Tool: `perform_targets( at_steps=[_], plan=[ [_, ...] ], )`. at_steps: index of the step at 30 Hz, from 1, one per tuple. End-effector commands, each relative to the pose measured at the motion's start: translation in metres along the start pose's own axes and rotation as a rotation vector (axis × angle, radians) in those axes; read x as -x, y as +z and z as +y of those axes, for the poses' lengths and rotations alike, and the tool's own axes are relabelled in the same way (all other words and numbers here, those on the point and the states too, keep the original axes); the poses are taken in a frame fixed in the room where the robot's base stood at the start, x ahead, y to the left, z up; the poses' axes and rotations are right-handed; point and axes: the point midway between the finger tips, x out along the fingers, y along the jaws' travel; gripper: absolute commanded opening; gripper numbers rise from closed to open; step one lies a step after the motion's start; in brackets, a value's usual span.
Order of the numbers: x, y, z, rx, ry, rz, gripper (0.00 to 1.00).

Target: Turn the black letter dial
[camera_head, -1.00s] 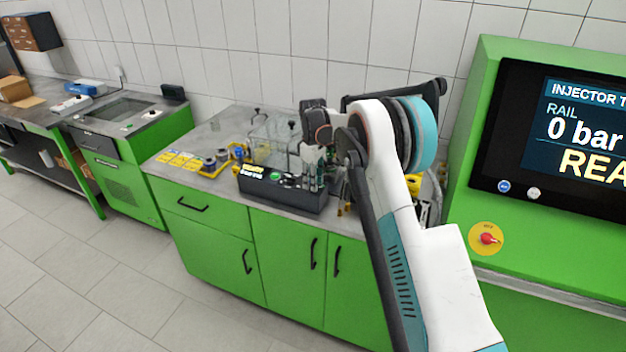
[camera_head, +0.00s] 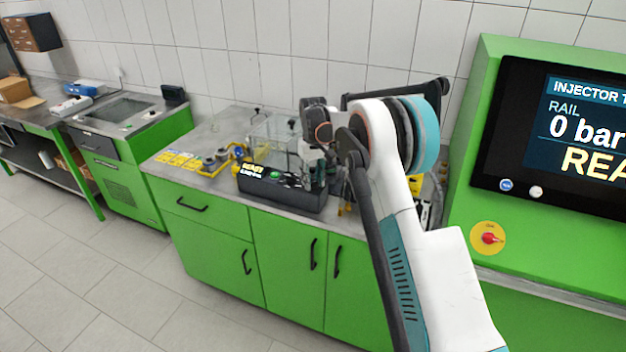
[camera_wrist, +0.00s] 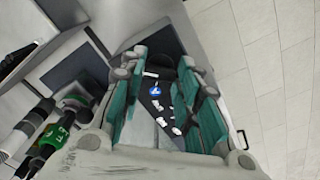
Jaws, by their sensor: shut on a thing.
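The black control box (camera_head: 262,187) stands on the front edge of the grey bench top, with a lit label and a green button on its front. My gripper (camera_head: 318,168) reaches down over the right part of this box. In the wrist view my gripper (camera_wrist: 162,75) has its teal fingers on both sides of a black panel strip (camera_wrist: 158,108) with a blue round mark and white labels. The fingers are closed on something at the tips. The black letter dial is not clearly seen; the fingers appear to hide it.
A clear-walled case (camera_head: 272,140) stands behind the box. A green-ringed part (camera_wrist: 58,135) is close beside my gripper in the wrist view. A green console with a screen (camera_head: 560,130) stands at right.

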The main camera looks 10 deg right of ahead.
Motion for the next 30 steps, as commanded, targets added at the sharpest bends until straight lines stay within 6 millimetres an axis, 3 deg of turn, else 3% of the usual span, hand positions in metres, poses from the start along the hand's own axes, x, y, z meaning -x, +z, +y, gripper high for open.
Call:
perform_targets(
  at_steps=[9,25,26,27,30],
  plan=[
    [0.0001,-0.0002,0.0001,-0.114,0.000,0.001,0.06],
    [0.0003,-0.0002,0.0001,-0.135,0.000,0.001,0.06],
    [0.0002,-0.0002,0.0001,-0.135,0.000,0.001,0.37],
    [0.0002,-0.0002,0.0001,-0.135,0.000,0.001,0.46],
    [0.0002,-0.0002,0.0001,-0.135,0.000,0.001,0.50]
  ],
)
